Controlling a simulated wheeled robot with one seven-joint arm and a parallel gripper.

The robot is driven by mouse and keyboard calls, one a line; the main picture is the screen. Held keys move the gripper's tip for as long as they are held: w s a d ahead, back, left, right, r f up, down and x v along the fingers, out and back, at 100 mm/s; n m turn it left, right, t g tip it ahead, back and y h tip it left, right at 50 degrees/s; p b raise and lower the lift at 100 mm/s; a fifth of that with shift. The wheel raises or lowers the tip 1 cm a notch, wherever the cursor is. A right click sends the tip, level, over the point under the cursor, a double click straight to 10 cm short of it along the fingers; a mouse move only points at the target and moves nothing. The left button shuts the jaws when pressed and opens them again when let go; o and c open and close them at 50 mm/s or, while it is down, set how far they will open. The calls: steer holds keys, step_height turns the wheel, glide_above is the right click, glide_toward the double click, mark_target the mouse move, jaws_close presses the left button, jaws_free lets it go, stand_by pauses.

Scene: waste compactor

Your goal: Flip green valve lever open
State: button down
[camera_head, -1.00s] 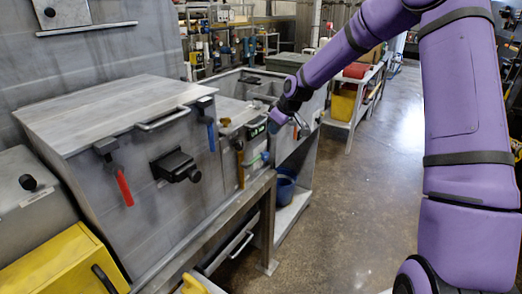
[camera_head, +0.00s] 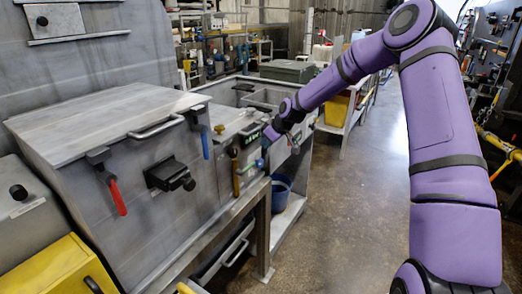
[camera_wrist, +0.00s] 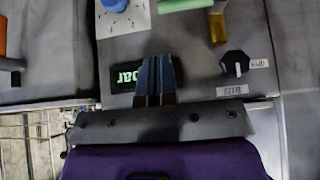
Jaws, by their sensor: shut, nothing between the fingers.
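The green valve lever (camera_wrist: 185,4) shows as a pale green handle at the top edge of the wrist view, lying sideways and partly cut off. In the head view, only a small blue-green bit (camera_head: 260,163) shows just below my gripper. My gripper (camera_wrist: 155,62) is shut and empty, in front of the control panel. In the wrist view its fingertips are below the green handle with a gap in the picture; I cannot tell the depth. In the head view my gripper (camera_head: 269,139) is close to the panel, its fingers hard to make out.
A yellow-brown handle (camera_wrist: 217,27), a black knob (camera_wrist: 235,66), a blue knob (camera_wrist: 115,4) and a lit display (camera_wrist: 125,76) surround the fingers. Red (camera_head: 117,197) and blue (camera_head: 205,143) levers are on the grey machine. A blue bucket (camera_head: 281,187) stands below; the aisle is clear.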

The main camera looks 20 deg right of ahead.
steer(key=x, duration=0.9)
steer(key=shift+f, duration=0.15)
steer(key=shift+f, duration=0.1)
